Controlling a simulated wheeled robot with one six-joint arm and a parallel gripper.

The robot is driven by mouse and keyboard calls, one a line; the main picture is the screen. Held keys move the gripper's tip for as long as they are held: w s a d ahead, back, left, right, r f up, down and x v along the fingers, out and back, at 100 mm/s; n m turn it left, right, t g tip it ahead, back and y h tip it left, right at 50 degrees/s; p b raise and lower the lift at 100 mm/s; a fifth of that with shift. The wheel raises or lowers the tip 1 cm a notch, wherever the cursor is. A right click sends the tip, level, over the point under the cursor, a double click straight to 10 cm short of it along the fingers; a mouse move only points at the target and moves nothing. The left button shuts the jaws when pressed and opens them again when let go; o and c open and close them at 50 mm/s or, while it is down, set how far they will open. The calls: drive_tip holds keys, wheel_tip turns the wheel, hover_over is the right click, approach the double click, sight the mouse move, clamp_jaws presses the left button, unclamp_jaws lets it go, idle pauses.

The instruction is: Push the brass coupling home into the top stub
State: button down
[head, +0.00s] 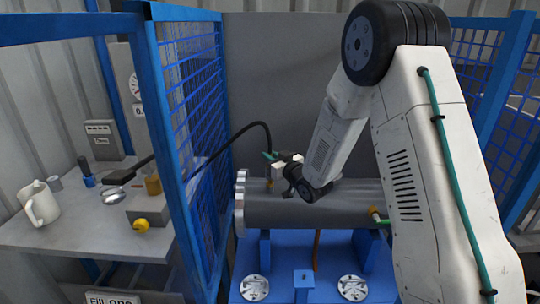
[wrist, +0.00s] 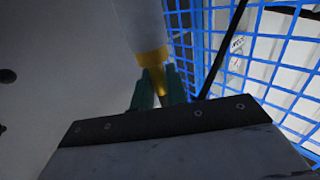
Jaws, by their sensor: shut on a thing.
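The grey flanged shell (head: 310,208) lies on its side on a blue stand. My gripper (head: 269,156) is over its top left, near the flange, with a black hose running to it. In the wrist view the green fingers of my gripper (wrist: 158,88) are shut on the brass coupling (wrist: 158,75). Its upper end meets a yellow band on a grey cylinder, perhaps the top stub (wrist: 137,25). I cannot tell how deep the coupling sits. A small brass spot shows below my gripper in the head view; the joint there is too small to read.
A blue mesh fence (head: 190,110) stands left of the shell. Beyond it a grey bench (head: 75,225) carries a white jug (head: 40,204) and small parts. The black hose (head: 235,140) arches from my gripper towards the fence. A brass fitting (head: 379,217) is at the shell's right.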

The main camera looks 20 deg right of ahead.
drive_tip(key=shift+f, duration=1.05)
drive_tip(key=c, duration=1.3)
unclamp_jaws()
drive_tip(key=v, duration=0.7)
drive_tip(key=shift+s+d, duration=0.15)
drive_tip(key=shift+s, duration=0.25)
